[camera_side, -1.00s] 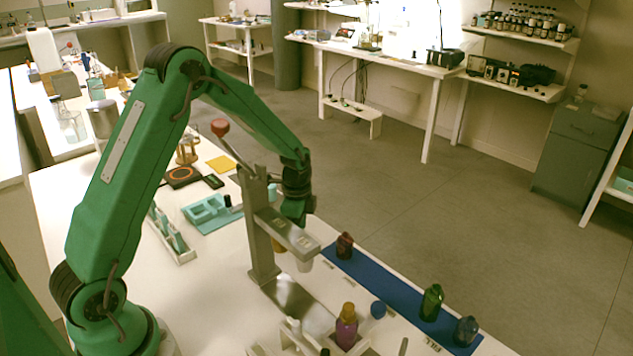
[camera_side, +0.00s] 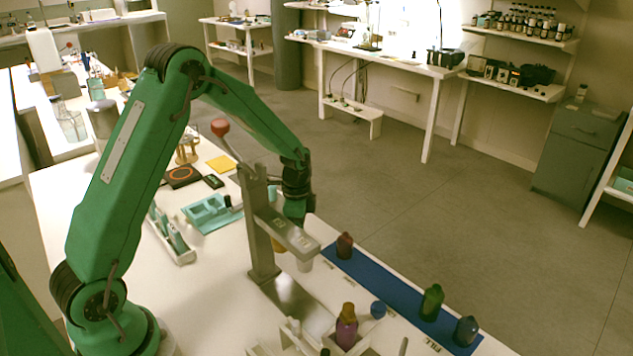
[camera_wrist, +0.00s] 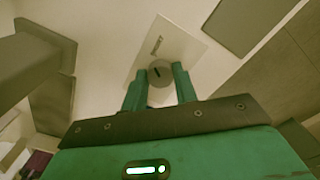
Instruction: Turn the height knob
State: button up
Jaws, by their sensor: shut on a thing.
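The height knob (camera_wrist: 160,71) is a small round grey knob with a dark line on its face, in the wrist view. It sits on a pale plate (camera_wrist: 185,48) with a dark mark beside it. My gripper (camera_wrist: 159,84) is shut on the knob, one green finger on each side. In the side view my gripper (camera_side: 297,212) points down behind the arm of a grey metal press (camera_side: 258,225) with a red ball lever (camera_side: 220,127). The knob is hidden there.
A blue strip (camera_side: 375,285) to the right holds a red bottle (camera_side: 344,246), a green bottle (camera_side: 432,302) and a blue-grey bottle (camera_side: 466,331). A purple bottle (camera_side: 346,331) with an amber cap stands in front. A teal tray (camera_side: 211,212) lies behind left.

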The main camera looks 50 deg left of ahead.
jog(key=n, duration=0.7)
jog(key=shift+d+n, duration=0.1)
jog(key=shift+n, duration=0.3)
jog(key=n, duration=0.4)
jog(key=shift+n, duration=0.3)
jog(key=shift+d+n, duration=0.1)
jog(key=shift+n, duration=1.8)
jog(key=o, duration=1)
jog(key=shift+c, duration=0.2)
jog(key=shift+r, duration=3.95)
